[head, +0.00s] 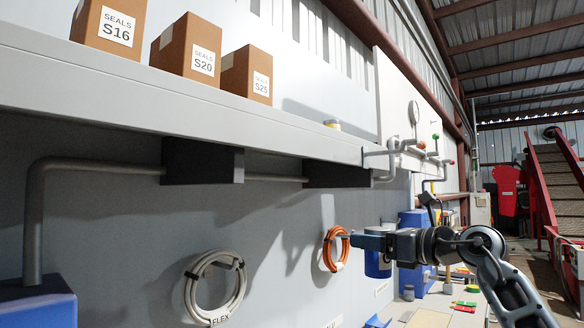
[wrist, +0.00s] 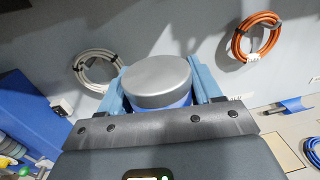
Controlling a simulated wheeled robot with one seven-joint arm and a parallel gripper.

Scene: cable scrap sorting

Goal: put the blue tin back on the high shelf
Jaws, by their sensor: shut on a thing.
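My gripper (head: 366,241) is shut on the blue tin (head: 377,265), which hangs upright in front of the wall, lower than the high shelf. In the wrist view the tin (wrist: 157,82) shows its silver lid and a strip of blue side between the two blue fingers of my gripper (wrist: 160,92). The high shelf (head: 200,112) is a long grey board across the upper left of the head view. Its top surface is mostly hidden by its front edge.
On the shelf stand cardboard boxes marked S16 (head: 110,25), S20 (head: 188,48) and S25 (head: 247,74). A small yellow-banded thing (head: 332,124) sits farther right. Dark brackets (head: 203,161) and a grey pipe (head: 95,165) run below. White (head: 215,290) and orange (head: 335,248) cable coils hang on the wall.

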